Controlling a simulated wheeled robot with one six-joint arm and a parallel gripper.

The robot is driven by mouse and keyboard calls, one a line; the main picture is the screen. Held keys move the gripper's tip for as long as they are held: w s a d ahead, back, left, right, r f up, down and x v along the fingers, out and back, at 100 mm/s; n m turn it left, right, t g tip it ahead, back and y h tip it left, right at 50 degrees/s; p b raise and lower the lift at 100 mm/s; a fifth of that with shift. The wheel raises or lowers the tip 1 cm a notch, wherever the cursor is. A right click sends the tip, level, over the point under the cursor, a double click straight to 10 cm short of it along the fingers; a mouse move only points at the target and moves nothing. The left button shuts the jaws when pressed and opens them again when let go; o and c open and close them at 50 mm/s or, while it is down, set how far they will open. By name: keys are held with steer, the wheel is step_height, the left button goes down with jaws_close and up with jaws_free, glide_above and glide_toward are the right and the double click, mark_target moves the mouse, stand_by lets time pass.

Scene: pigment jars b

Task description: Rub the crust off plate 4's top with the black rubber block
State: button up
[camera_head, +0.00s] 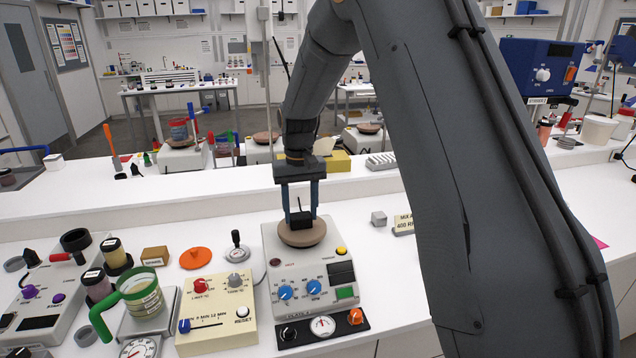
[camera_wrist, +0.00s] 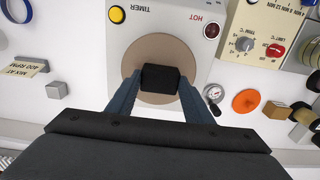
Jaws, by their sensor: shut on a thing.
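Plate 4 (camera_head: 318,237) is a hotplate unit with a round tan-brown top (camera_head: 290,241), two blue knobs and a small dial at its front. Its top also shows in the wrist view (camera_wrist: 141,60). The black rubber block (camera_head: 301,220) is between the fingers of my gripper (camera_head: 300,213). In the wrist view the block (camera_wrist: 160,78) lies across the middle of the top, with a blue finger on each side. It appears to touch the top, though the contact itself is hidden. I cannot make out a distinct crust on the visible part of the top.
A cream control box (camera_head: 217,318) and a green-handled jug (camera_head: 142,294) stand left of the plate. An orange disc (camera_head: 196,258) and a small gauge (camera_head: 237,247) lie nearby. A grey cube (camera_head: 379,218) and a sign (camera_head: 404,225) stand to the right. A raised white ledge runs behind.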

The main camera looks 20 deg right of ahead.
steer(key=shift+w+a, duration=0.1)
steer(key=shift+a, duration=2.3)
steer(key=shift+d+f+b, duration=0.1)
steer(key=shift+b, duration=0.35)
steer(key=shift+d+b, duration=0.5)
steer(key=shift+d, duration=4.55)
steer(key=shift+s+a, duration=0.25)
steer(key=shift+a, duration=0.05)
steer(key=shift+w+a+p, duration=0.15)
steer(key=shift+a+p, duration=0.3)
steer(key=shift+a, duration=4.4)
steer(key=shift+d, duration=0.35)
steer(key=shift+d+p, duration=0.7)
steer(key=shift+d, duration=3.9)
steer(key=shift+d+r, duration=0.15)
steer(key=shift+r, duration=0.15)
step_height(320, 180, up, 2)
steer(key=shift+r+p, duration=0.1)
steer(key=shift+p, duration=0.35)
steer(key=shift+r, duration=2.8)
